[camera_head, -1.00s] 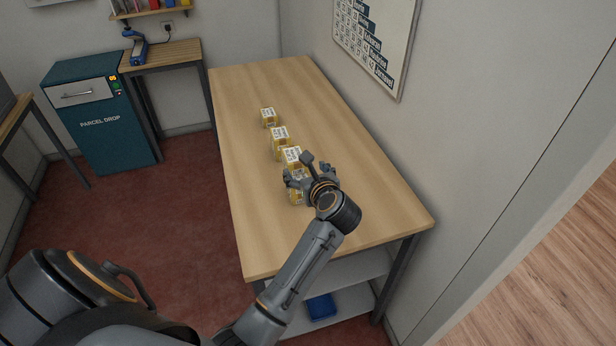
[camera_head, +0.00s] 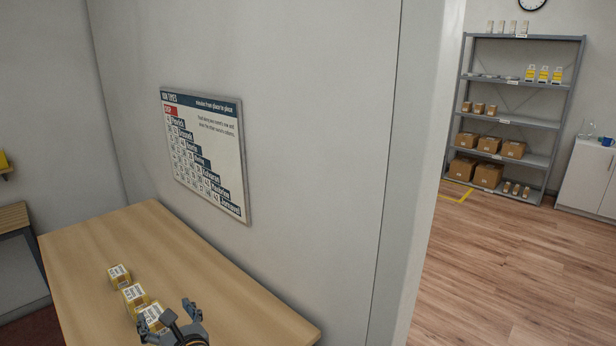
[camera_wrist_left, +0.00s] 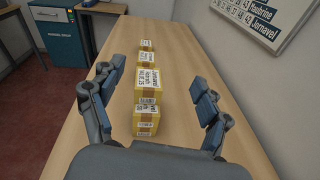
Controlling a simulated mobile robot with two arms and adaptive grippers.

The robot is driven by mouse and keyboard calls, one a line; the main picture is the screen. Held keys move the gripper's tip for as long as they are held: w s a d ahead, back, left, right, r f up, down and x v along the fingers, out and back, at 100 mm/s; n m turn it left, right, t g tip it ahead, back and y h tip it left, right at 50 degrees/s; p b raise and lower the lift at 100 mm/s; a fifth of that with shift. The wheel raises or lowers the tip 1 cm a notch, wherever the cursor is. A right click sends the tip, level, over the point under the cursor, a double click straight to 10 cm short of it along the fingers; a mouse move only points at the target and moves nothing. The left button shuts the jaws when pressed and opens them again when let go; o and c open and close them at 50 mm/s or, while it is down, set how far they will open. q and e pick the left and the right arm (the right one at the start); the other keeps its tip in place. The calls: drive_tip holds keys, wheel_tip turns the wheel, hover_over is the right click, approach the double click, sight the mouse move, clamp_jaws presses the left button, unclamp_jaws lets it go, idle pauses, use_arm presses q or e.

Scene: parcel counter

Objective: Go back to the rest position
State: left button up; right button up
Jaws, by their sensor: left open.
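My left gripper (camera_head: 172,322) is at the bottom edge of the head view, over the near end of a row of small yellow parcels with white labels. In the left wrist view the gripper (camera_wrist_left: 152,82) is open, one finger on each side of the row. The nearest parcel (camera_wrist_left: 146,121) stands on the table between the fingers, with visible gaps to both. Behind it stand a second parcel (camera_wrist_left: 149,84) and two smaller-looking ones farther off. In the head view the far parcel (camera_head: 119,275) and the middle parcel (camera_head: 135,299) show clearly. My right gripper is out of view.
The wooden table (camera_head: 215,285) is bare right of the row, up to the wall with a notice board (camera_head: 205,150). A teal parcel drop cabinet (camera_wrist_left: 62,38) stands beyond the table. Past the wall edge, a shelf rack (camera_head: 512,120) holds boxes; the wooden floor before it is clear.

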use_arm(q)
drive_tip(key=s+d+r+m+t+h, duration=0.2)
drive_tip(key=d+r+m+t+h, duration=0.4)
drive_tip(key=m, duration=0.5)
drive_tip(key=s+d+r+m+t+h, duration=0.2)
drive_tip(key=d+r+m+t+h, duration=0.2)
drive_tip(key=d+m+h, duration=0.55)
drive_tip(key=s+d+f+m+g+h, duration=0.2)
drive_tip(key=s+d+f+m+g, duration=0.3)
drive_tip(key=m, duration=0.4)
drive_tip(key=s+d+f+m+g+h, duration=0.2)
drive_tip(key=s+f+m+g, duration=0.15)
drive_tip(key=f+m, duration=0.55)
drive_tip(key=s+a+f+m+g+y, duration=0.35)
drive_tip(key=s+a+f+g, duration=0.2)
drive_tip(key=s, duration=0.25)
drive_tip(key=s+a+f+m+g+y, duration=0.3)
drive_tip(key=s+a+f+g+y, duration=0.15)
drive_tip(key=s+f, duration=0.35)
drive_tip(key=s+a+f+g+b, duration=0.1)
drive_tip(key=s+f+b, duration=0.2)
drive_tip(key=f, duration=2.6)
drive_tip(key=s+a+f+g+b, duration=0.1)
drive_tip(key=s+a+f+b, duration=0.1)
drive_tip(key=s+f, duration=1.4)
wheel_tip(320, 180, down, 2)
drive_tip(key=shift+s+a+f+m+b, duration=0.1)
drive_tip(key=shift+s+a+m+b, duration=0.25)
drive_tip(key=shift+a, duration=0.2)
